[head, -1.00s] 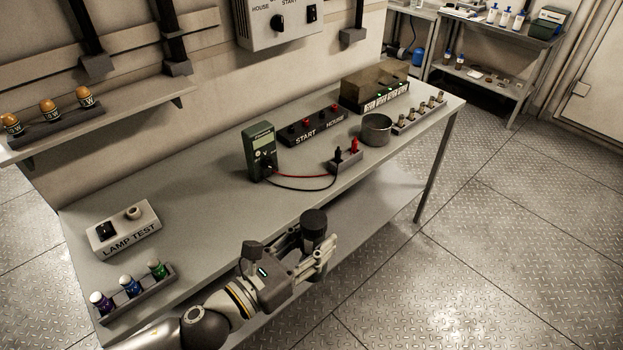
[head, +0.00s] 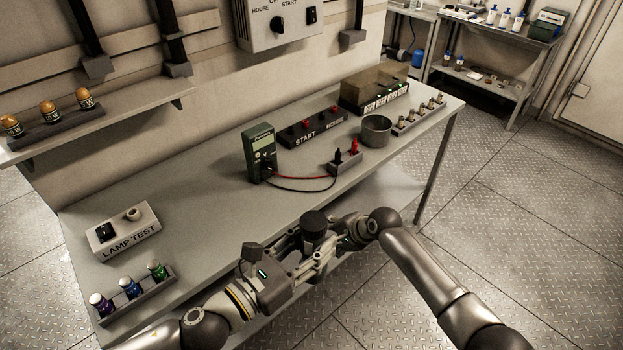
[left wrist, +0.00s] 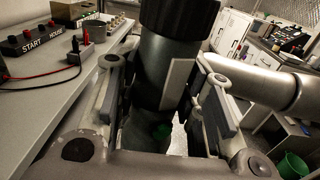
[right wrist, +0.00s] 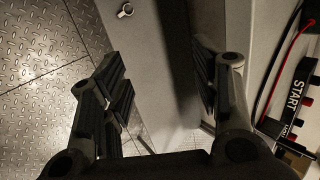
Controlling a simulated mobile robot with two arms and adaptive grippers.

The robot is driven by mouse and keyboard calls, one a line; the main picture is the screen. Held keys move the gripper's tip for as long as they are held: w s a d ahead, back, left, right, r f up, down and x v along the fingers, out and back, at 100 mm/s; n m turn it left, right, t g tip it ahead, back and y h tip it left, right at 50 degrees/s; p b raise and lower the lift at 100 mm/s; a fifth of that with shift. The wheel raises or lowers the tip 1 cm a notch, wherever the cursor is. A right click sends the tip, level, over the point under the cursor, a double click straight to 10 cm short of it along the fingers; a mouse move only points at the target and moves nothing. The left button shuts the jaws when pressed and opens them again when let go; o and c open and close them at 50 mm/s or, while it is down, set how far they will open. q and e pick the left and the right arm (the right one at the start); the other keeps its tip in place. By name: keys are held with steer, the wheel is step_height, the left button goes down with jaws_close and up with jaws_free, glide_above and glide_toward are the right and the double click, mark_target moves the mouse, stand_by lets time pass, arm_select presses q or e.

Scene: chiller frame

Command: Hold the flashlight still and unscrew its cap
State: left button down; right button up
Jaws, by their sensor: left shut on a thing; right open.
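The flashlight (head: 314,240) is a dark cylinder standing upright in front of the bench edge, with a wide black cap (head: 314,220) on top. My left gripper (head: 317,258) is shut on its body below the cap. In the left wrist view the body (left wrist: 165,72) stands between the fingers and the cap (left wrist: 180,14) is cut off by the top edge. My right gripper (head: 338,236) is just right of the flashlight, near cap height; whether it touches is unclear. In the right wrist view its fingers (right wrist: 160,85) are apart, with no flashlight clearly visible between them.
The bench (head: 205,230) runs behind both grippers. Open floor lies to the right.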

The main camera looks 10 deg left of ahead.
steer(key=w+a+r+g+y, duration=0.1)
steer(key=a+r, duration=0.2)
steer(key=r, duration=0.3)
steer(key=a+r, duration=0.3)
steer(key=r, duration=0.4)
step_height(320, 180, up, 25)
steer(key=m+g+h, duration=0.3)
steer(key=m+h, duration=0.1)
steer(key=h, duration=0.3)
glide_above(311, 221)
steer(key=shift+w+a+f, duration=0.1)
steer(key=shift+w+a, duration=0.05)
steer(key=shift+d+m, duration=0.2)
steer(key=shift+m, duration=0.1)
steer(key=shift+f, duration=3.9)
